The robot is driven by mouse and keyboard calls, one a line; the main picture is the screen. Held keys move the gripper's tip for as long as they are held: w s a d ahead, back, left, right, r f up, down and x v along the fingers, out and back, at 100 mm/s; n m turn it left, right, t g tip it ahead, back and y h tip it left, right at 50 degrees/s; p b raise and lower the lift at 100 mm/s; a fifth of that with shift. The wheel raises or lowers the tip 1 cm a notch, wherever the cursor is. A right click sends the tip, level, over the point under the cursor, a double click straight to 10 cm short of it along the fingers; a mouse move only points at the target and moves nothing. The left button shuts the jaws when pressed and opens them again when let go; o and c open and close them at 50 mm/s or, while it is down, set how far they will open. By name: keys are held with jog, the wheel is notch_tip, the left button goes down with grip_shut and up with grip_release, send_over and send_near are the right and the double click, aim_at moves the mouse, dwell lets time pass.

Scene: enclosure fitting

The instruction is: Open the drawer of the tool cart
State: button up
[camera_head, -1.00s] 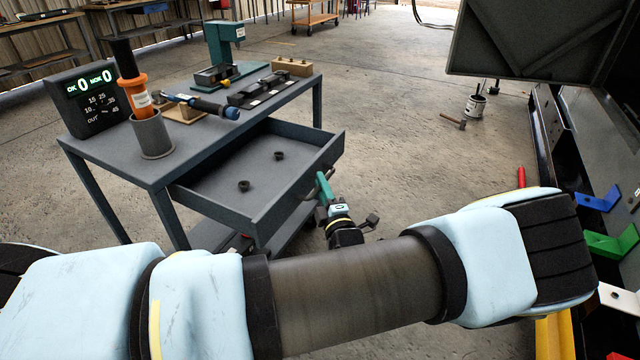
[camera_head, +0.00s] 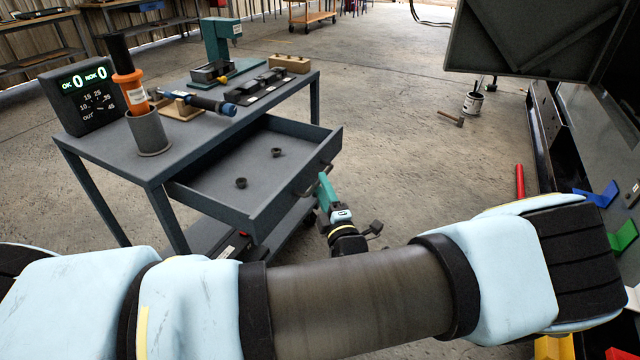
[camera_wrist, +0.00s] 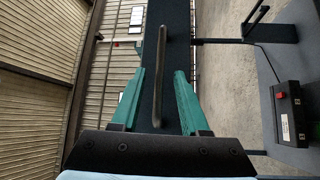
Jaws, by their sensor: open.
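The tool cart (camera_head: 178,165) stands left of centre in the head view. Its grey drawer (camera_head: 225,185) is pulled well out, with two small dark ring-like parts (camera_head: 277,152) inside. The drawer's bar handle (camera_head: 308,191) shows on its front, partly hidden by my gripper (camera_head: 323,181). In the wrist view, the handle (camera_wrist: 160,75) runs between the two teal fingers of my gripper (camera_wrist: 160,75). The fingers are open, with visible gaps on both sides of the bar. Dark drawer front (camera_wrist: 178,45) lies behind it.
On the cart top are a counter display (camera_head: 82,95), an orange-handled tool in a grey cup (camera_head: 150,134), a blue-black tool (camera_head: 200,103) and a teal press (camera_head: 220,50).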

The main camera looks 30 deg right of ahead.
jog(key=b+v, duration=0.1)
jog(key=v, duration=0.7)
jog(key=shift+f, duration=0.1)
